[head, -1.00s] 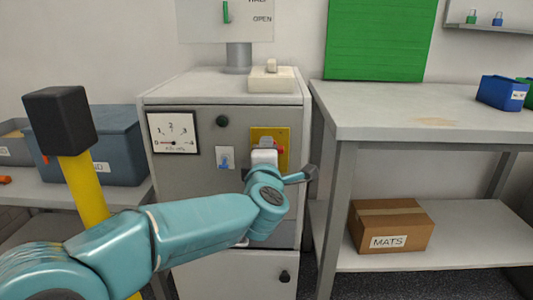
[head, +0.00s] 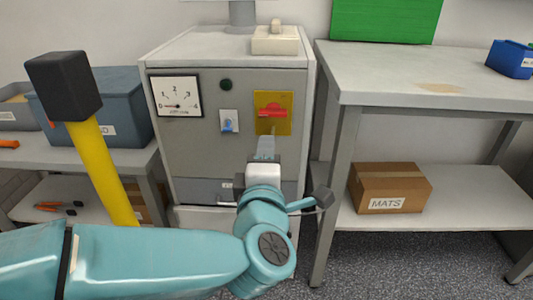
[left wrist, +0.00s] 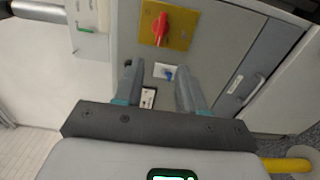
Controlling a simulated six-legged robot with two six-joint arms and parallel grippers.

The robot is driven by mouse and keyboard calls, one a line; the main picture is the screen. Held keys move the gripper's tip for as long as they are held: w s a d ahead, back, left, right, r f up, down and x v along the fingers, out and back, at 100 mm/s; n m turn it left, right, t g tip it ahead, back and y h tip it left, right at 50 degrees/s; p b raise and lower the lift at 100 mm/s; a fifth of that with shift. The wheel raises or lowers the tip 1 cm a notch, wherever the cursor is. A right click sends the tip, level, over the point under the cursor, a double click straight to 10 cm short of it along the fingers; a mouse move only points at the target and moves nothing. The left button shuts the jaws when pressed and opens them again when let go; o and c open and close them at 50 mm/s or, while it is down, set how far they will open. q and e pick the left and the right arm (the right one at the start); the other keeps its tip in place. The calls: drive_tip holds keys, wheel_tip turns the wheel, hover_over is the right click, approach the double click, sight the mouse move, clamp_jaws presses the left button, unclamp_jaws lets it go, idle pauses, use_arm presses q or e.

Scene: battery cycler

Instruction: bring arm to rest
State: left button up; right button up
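My left gripper (head: 265,148) is in front of the grey cabinet (head: 190,163), below a red rotary handle (head: 271,111) on a yellow plate (head: 287,124). A gap shows between it and the handle. In the left wrist view its two fingers (left wrist: 157,78) stand apart with nothing between them, so it is open. The red handle (left wrist: 162,27) shows whole there, beyond the fingertips. It lies level in the head view. My right gripper is in neither view.
The cabinet front has a dial (head: 175,96), a dark round button (head: 225,85) and a small blue switch (head: 229,122). A workbench (head: 405,78) stands to the right, with a MATS box (head: 390,188) on its lower shelf. A blue-grey bin (head: 119,105) stands left.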

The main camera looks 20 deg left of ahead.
use_arm(q)
drive_tip(key=shift+s+d, duration=0.1)
drive_tip(key=shift+s, duration=0.2)
